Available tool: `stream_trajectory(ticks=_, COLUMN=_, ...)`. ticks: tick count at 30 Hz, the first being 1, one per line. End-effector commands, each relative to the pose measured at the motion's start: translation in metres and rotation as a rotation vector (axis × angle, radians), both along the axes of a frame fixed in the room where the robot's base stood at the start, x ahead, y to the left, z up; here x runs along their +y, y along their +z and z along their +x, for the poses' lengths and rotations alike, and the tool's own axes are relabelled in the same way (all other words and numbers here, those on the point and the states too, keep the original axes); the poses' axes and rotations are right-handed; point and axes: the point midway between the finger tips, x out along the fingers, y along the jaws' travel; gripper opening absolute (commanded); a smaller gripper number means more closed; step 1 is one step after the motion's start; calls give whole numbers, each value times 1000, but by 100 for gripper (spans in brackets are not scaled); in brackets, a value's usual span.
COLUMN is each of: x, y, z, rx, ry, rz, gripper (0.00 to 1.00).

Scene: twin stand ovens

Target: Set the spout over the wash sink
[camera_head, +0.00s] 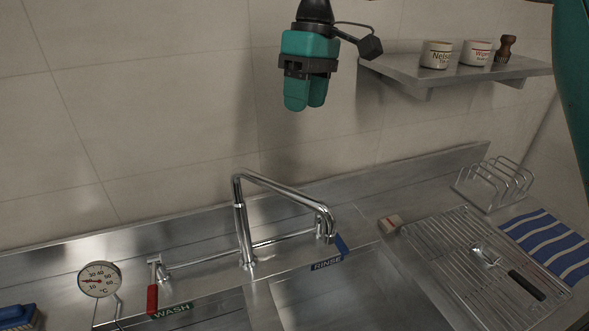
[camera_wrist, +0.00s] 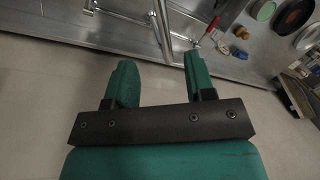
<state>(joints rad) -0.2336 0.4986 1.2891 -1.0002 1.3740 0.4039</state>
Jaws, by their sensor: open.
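The chrome spout (camera_head: 285,190) rises from its post behind the sinks and runs to the right. Its downturned end is by the RINSE label (camera_head: 327,265), on the rinse sink (camera_head: 350,295) side. The wash sink (camera_head: 215,318), with the WASH label (camera_head: 172,310), is at lower left, mostly cut off by the frame. My gripper (camera_head: 305,106) hangs open and empty in the air above the spout, apart from it. In the wrist view my gripper (camera_wrist: 159,60) has its fingers spread, with chrome pipework (camera_wrist: 162,25) beyond them.
A red tap lever (camera_head: 152,298) and a dial thermometer (camera_head: 99,280) stand left of the spout. A blue lever (camera_head: 341,244) is by the spout's end. A drainer (camera_head: 450,235) and toast rack (camera_head: 497,185) lie right. A wall shelf (camera_head: 455,75) holds pots at upper right.

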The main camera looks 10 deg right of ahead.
Motion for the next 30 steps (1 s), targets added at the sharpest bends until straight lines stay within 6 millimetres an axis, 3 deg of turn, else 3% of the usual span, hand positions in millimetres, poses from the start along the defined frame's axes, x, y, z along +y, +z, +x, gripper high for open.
stream_trajectory(ticks=8, x=3, y=-38, z=-3, rx=-1, ry=-2, rz=-2, gripper=49)
stream_trajectory(ticks=24, x=17, y=-136, z=-18, rx=0, ry=-1, rz=-2, gripper=49)
stream_trajectory(ticks=30, x=21, y=-161, z=-22, rx=-1, ry=0, rz=-1, gripper=49)
